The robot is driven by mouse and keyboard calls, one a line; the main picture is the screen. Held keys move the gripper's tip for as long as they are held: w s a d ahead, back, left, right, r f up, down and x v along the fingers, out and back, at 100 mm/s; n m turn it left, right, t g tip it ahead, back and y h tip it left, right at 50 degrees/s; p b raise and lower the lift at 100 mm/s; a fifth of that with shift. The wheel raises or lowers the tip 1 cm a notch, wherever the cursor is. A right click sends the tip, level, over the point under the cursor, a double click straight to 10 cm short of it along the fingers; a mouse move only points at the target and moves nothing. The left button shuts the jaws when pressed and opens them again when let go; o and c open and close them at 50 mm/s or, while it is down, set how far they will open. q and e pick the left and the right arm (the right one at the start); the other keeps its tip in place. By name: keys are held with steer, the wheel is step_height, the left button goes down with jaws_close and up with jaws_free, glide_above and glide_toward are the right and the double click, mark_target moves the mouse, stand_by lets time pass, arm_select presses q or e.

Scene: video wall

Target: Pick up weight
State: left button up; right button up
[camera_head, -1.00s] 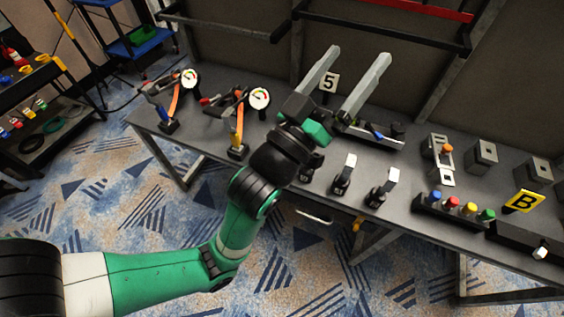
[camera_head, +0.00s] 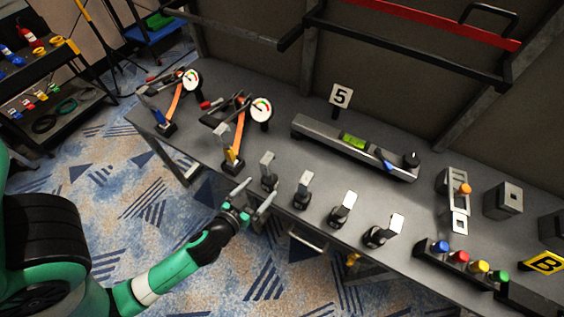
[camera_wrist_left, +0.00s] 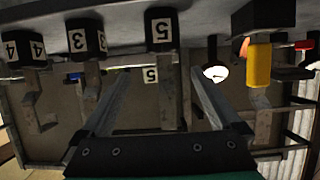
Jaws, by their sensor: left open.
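Several weights, black blocks with upright grey bars, stand in a row along the table's front edge in the head view. The leftmost weight (camera_head: 268,172) is nearest my left gripper (camera_head: 254,193), which is open just in front of the table edge. In the left wrist view, a weight marked 5 (camera_wrist_left: 163,28) lies ahead, its bar lined up between my left gripper's two fingers (camera_wrist_left: 160,75). I cannot tell how far the bar reaches between them. Weights marked 3 (camera_wrist_left: 88,37) and 4 (camera_wrist_left: 27,47) stand to its left there. My right gripper is not in view.
A yellow-handled tool (camera_head: 232,150) stands just left of the row, with a round gauge (camera_head: 260,109) behind it. A long grey bar device (camera_head: 355,148) lies behind the weights by a 5 sign (camera_head: 341,96). Coloured buttons (camera_head: 461,257) are at right.

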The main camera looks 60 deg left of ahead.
mark_target(274, 174)
arm_select(q)
steer(key=x, duration=0.6)
steer(key=shift+s+f, duration=0.15)
steer(key=shift+f, duration=0.15)
steer(key=x, duration=0.2)
steer(key=b+x, duration=0.1)
steer(key=x, duration=0.1)
steer(key=shift+a+f, duration=0.25)
steer(key=shift+f, duration=0.1)
steer(key=shift+w+a+f, duration=0.1)
steer(key=shift+w+a, duration=0.15)
steer(key=shift+w, duration=0.1)
steer(key=shift+c, duration=0.3)
jaws_close()
